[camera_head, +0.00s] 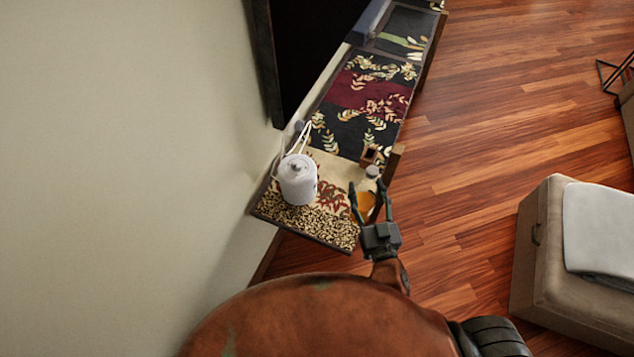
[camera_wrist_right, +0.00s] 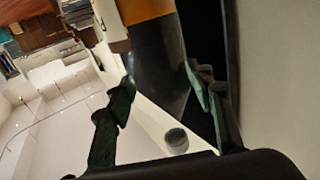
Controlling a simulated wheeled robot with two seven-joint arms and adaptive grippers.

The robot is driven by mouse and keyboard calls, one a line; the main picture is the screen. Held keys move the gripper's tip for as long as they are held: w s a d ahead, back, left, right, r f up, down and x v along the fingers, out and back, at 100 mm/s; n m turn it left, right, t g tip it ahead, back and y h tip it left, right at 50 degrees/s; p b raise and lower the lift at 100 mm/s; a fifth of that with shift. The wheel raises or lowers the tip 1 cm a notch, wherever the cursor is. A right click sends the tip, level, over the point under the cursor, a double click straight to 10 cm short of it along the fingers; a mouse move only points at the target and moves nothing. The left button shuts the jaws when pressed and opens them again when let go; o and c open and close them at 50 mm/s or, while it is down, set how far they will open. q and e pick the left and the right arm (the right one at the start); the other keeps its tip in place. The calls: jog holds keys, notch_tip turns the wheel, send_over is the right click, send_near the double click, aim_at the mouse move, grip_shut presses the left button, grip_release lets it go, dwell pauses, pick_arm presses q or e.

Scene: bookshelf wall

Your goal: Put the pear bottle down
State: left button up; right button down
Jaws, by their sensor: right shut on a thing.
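The pear bottle (camera_head: 364,206) has a pale, clear top and an orange lower part. It appears upright over the near right edge of the patterned shelf top (camera_head: 330,165) in the head view. My right gripper (camera_head: 367,186) is shut on it, with one dark finger on each side. I cannot tell whether its base touches the surface. My left gripper is out of view.
A small brown wooden box (camera_head: 371,155) is just behind the bottle. Clear patterned surface lies farther back. A wall is at left, and a beige ottoman (camera_head: 545,250) stands on the wooden floor at right.

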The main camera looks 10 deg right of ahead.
pick_arm(q)
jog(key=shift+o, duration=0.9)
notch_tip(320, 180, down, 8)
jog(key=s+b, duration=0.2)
jog(key=b, duration=0.4)
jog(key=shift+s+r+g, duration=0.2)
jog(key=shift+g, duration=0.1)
pick_arm(e)
jog(key=w+f+b, duration=0.2)
jog(key=w+f, duration=0.1)
jog(key=w, duration=0.6)
jog(key=w+f+b, duration=0.1)
jog(key=w+f, duration=0.2)
jog(key=w, duration=0.5)
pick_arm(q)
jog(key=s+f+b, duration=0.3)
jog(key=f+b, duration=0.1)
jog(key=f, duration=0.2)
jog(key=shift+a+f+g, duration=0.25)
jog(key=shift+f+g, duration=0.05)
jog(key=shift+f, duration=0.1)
pick_arm(e)
jog(key=w+f, duration=0.5)
jog(key=f, duration=0.4)
jog(key=shift+a+y, duration=0.15)
jog(key=shift+y, duration=0.15)
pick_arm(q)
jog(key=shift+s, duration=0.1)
pick_arm(e)
jog(key=shift+f, duration=0.15)
